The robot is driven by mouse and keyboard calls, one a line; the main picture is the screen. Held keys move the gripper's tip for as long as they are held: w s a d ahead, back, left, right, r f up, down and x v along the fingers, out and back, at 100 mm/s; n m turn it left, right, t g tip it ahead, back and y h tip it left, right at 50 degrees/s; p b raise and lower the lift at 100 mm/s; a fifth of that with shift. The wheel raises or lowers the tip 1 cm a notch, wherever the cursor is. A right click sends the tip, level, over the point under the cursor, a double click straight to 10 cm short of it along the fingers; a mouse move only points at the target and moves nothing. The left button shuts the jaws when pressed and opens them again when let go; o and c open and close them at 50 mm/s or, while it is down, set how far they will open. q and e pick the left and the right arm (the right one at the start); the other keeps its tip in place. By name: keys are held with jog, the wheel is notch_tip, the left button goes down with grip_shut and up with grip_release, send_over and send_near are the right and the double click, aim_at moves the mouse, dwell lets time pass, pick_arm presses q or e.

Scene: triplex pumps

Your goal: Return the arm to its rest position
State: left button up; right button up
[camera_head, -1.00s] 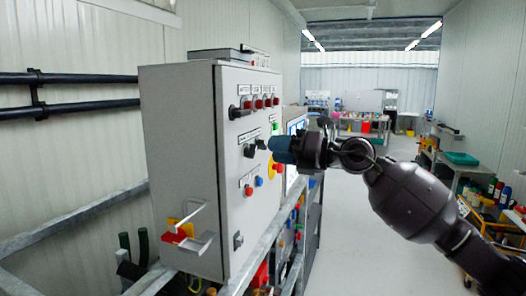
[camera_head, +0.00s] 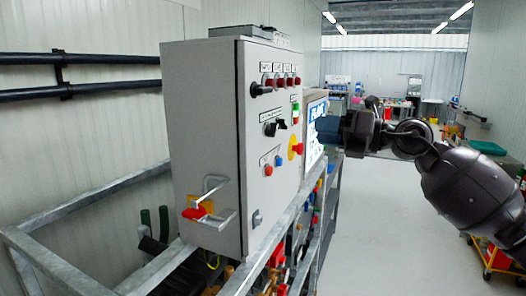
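My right arm comes in from the right edge, with its dark forearm and wrist stretched toward the control cabinet. My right gripper (camera_head: 327,130) is at the blue-grey tip of that arm, in front of the screen panel and to the right of the cabinet's front face. A gap shows between it and the cabinet's knobs. Its fingers are too small and dark to tell open from shut. My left gripper is not in view. The grey control cabinet (camera_head: 205,140) carries black knobs (camera_head: 271,129), red switches and a yellow-and-red emergency stop button (camera_head: 296,147).
A screen panel (camera_head: 313,133) stands just behind the cabinet. Galvanized rails (camera_head: 95,199) frame the cabinet's lower part. A red padlock (camera_head: 194,213) hangs at a latch. Black pipes (camera_head: 100,90) run along the left wall. Open floor (camera_head: 375,225) lies right of the rails.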

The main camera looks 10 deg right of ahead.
notch_tip(320, 180, up, 5)
jog(key=m+t+y, duration=0.3)
jog(key=m+t, duration=0.1)
jog(key=s+d+f+m+t+h, duration=0.25)
jog(key=f+m+h, duration=0.45)
jog(key=f+m, duration=0.7)
jog(key=s+d+f+m+t+h, duration=0.1)
jog(key=d+f+m+t+h, duration=0.15)
jog(key=f+m+h, duration=1.15)
jog(key=s+f+m+g+y, duration=0.1)
jog(key=s+f+m+g, duration=0.1)
jog(key=s+f, duration=1.2)
jog(key=s+f+m+g+y, duration=0.1)
jog(key=s+f+m+g, duration=0.2)
jog(key=s+f, duration=1)
notch_tip(320, 180, down, 6)
jog(key=shift+s+a+r+g+y, duration=0.15)
jog(key=shift+s+g+y, duration=0.25)
jog(key=shift+g, duration=0.8)
jog(key=shift+w, duration=0.1)
grip_shut()
